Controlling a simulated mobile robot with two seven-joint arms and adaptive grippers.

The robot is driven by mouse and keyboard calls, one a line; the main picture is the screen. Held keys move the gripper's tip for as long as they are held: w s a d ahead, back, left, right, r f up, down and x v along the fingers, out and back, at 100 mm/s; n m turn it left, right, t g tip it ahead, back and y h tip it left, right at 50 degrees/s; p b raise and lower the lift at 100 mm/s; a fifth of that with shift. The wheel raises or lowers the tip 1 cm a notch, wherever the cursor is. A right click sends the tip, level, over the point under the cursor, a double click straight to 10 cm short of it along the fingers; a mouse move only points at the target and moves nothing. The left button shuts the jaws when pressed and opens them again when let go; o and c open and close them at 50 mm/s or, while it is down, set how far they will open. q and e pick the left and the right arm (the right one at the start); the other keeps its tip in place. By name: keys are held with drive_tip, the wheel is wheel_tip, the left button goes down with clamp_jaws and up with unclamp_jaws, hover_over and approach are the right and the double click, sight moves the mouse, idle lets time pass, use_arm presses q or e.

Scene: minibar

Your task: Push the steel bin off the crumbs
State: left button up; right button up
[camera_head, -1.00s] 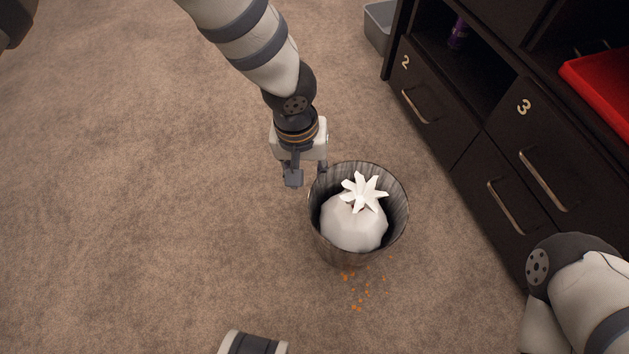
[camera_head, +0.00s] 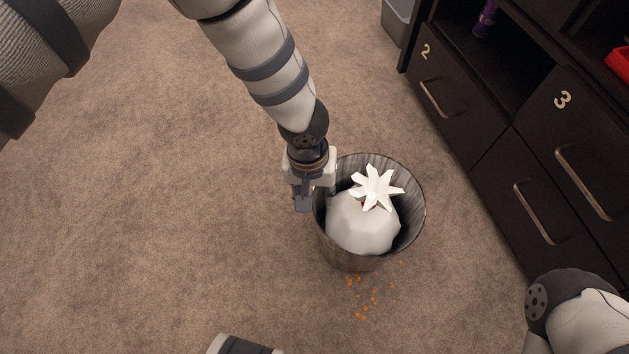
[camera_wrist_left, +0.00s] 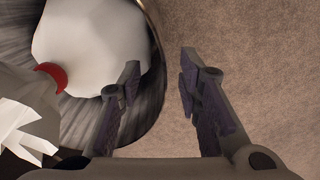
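The steel bin (camera_head: 350,261) stands upright on the carpet, with a pale rounded bag (camera_head: 362,228) tied in a white star-like knot inside. Orange crumbs (camera_head: 361,315) lie on the carpet just below the bin in the head view; whether more are under it is hidden. My left gripper (camera_head: 317,198) is at the bin's left rim. In the left wrist view its fingers (camera_wrist_left: 158,95) are spread apart, one over the bin's rim and wall (camera_wrist_left: 151,108), the other over bare carpet outside. I cannot tell whether they touch.
A dark cabinet (camera_head: 490,170) with numbered drawers stands along the right. A grey container (camera_head: 398,20) is at the top beside it, and a red item (camera_head: 619,64) sits at the right edge. The carpet left of the bin is clear.

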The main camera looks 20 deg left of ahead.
use_arm(q)
wheel_tip(320, 180, down, 4)
drive_tip(key=shift+d+f+b, duration=0.15)
drive_tip(key=shift+f+b, duration=0.1)
drive_tip(key=shift+b, duration=0.6)
drive_tip(key=shift+c, duration=0.6)
clamp_jaws()
